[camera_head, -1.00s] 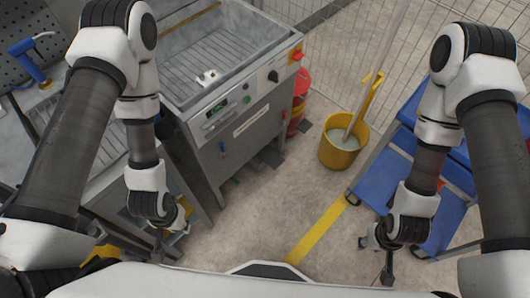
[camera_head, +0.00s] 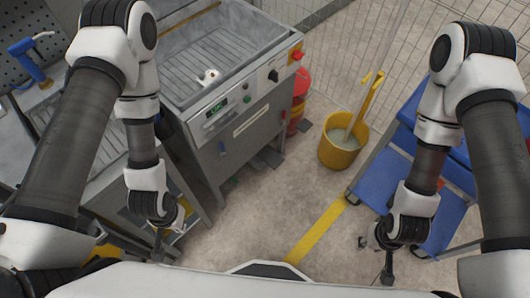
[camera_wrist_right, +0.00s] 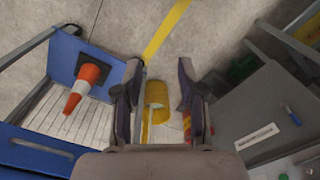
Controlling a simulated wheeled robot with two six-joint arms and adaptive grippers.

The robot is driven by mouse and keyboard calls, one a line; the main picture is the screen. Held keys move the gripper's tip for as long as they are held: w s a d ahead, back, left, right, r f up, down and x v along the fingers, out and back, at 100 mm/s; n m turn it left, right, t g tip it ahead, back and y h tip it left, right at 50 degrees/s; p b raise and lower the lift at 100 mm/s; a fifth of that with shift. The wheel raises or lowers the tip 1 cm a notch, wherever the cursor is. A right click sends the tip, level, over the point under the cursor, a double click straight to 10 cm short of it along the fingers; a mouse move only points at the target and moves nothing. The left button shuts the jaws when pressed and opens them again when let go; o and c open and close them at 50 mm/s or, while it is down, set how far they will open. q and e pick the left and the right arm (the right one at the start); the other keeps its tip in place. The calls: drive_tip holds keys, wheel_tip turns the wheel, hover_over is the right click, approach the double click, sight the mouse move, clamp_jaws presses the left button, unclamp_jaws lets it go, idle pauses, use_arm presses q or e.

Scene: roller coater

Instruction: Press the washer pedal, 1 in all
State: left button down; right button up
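The grey metal washer (camera_head: 240,135) stands left of centre with a sink-like basin on top and a front control panel. Low at its foot are dark flat plates (camera_head: 268,157) on the floor, which look like pedals, and a small green part (camera_head: 233,182). A green part at the machine's foot also shows in the right wrist view (camera_wrist_right: 242,68). My right gripper (camera_head: 376,256) is open and empty, beside the blue cart and well right of the washer. My left gripper (camera_head: 168,238) hangs in front of the washer's left side; its fingers are partly hidden.
A yellow mop bucket (camera_head: 341,152) stands between washer and blue cart (camera_head: 440,220). A red container (camera_head: 300,88) is beside the washer. An orange-white cone (camera_wrist_right: 85,84) is on the cart. Floor with a yellow stripe (camera_head: 317,230) is clear.

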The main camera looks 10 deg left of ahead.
idle(0.4)
clamp_jaws()
idle(1.1)
